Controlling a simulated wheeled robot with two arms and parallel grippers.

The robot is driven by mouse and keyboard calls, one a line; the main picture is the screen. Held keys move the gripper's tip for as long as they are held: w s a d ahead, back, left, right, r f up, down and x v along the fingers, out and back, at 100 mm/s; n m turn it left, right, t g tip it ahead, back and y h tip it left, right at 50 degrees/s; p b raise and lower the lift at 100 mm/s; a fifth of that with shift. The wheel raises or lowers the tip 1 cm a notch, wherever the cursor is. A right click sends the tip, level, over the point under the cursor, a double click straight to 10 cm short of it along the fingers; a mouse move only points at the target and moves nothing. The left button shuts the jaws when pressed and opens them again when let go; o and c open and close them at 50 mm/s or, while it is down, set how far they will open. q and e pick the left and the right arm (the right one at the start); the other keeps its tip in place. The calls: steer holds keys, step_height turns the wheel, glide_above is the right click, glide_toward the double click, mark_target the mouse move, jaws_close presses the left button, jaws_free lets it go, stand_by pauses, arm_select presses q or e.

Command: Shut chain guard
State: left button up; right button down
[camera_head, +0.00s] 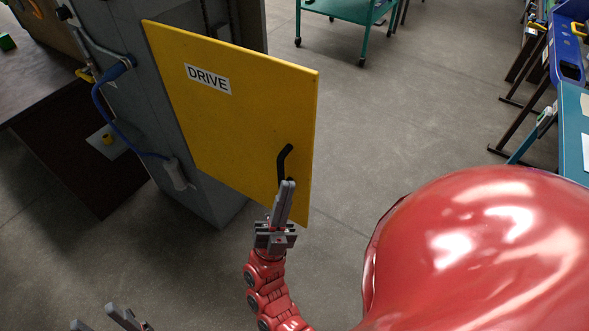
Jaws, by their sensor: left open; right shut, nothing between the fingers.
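The chain guard (235,120) is a yellow panel with a white DRIVE label. It stands open, swung out from the grey cabinet (190,190) along its left edge. A black bent handle (283,163) is on the panel near its lower right edge. My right gripper (287,186) is shut and empty, with its fingertips at the lower end of the handle in the picture; I cannot tell if they touch it or the panel. My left gripper (100,317) is open and empty at the bottom left, partly cut off by the frame edge.
A blue hose (115,125) hangs on the cabinet's left side. A dark bench (45,85) stands at the far left. A green cart (345,10) is at the back, and blue workbenches (570,125) line the right. The floor (400,110) right of the guard is clear.

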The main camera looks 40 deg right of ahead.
step_height(320, 180, down, 4)
steer(key=w+d+g+y+b, duration=0.2)
steer(key=g+b, duration=0.1)
steer(key=g, duration=0.1)
steer(key=n+y+b, duration=0.7)
steer(key=n+y, duration=0.3)
steer(key=y, duration=0.1)
glide_toward(301, 170)
steer(key=p+x, duration=0.1)
steer(key=x, duration=0.6)
steer(key=shift+a, duration=0.1)
